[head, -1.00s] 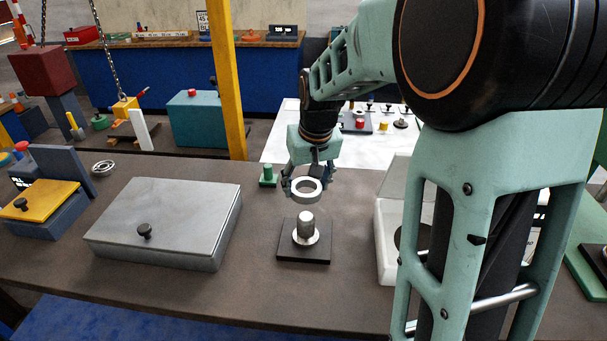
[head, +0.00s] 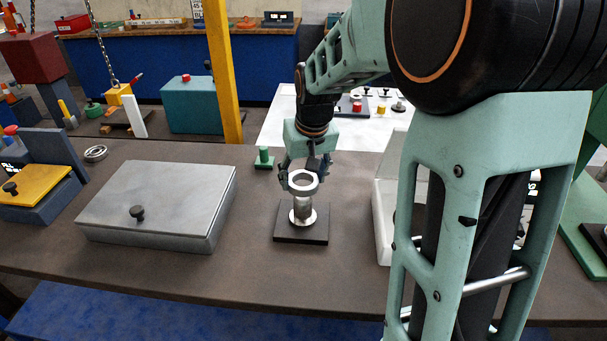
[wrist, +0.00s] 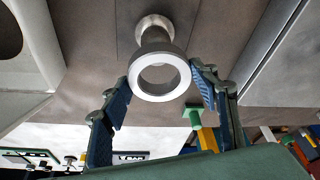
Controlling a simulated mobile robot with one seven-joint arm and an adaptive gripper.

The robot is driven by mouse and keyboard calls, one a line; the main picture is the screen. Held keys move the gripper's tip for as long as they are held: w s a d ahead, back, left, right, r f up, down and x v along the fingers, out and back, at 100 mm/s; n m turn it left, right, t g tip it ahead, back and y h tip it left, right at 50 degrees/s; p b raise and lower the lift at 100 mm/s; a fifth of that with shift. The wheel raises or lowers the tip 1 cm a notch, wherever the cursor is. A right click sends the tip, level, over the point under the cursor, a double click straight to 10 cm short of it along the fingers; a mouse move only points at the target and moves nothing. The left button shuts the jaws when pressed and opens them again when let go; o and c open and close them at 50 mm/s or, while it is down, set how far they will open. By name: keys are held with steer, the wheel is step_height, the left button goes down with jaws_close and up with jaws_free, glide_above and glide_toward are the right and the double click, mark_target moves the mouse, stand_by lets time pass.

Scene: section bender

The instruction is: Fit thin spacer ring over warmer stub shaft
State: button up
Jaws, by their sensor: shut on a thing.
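The pale grey spacer ring (head: 303,192) is held nearly level just above the stub shaft (head: 301,209). The shaft is a metal post with a round collar, upright on a square black base (head: 301,238). My gripper (head: 303,179) is shut on the ring, one finger on each side. In the wrist view the ring (wrist: 158,97) sits between the fingertips of my gripper (wrist: 160,78), in front of the shaft (wrist: 154,36). The ring's hole looks onto brown table, with no shaft showing in it. The exact gap between ring and shaft top is hard to tell.
A grey lidded box (head: 160,195) stands left of the base. A white open box (head: 384,222) is to the right, partly behind my arm. A small green peg piece (head: 264,159) stands behind left. Another ring (head: 95,153) lies far left.

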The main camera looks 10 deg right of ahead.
mark_target(307, 188)
steer(key=shift+f+b, duration=0.35)
steer(key=shift+f, duration=0.35)
steer(key=shift+f+b, duration=3.4)
steer(key=shift+f, duration=0.95)
stand_by(0.5)
steer(key=o, duration=1.4)
steer(key=shift+c, duration=0.2)
steer(key=v, duration=1.2)
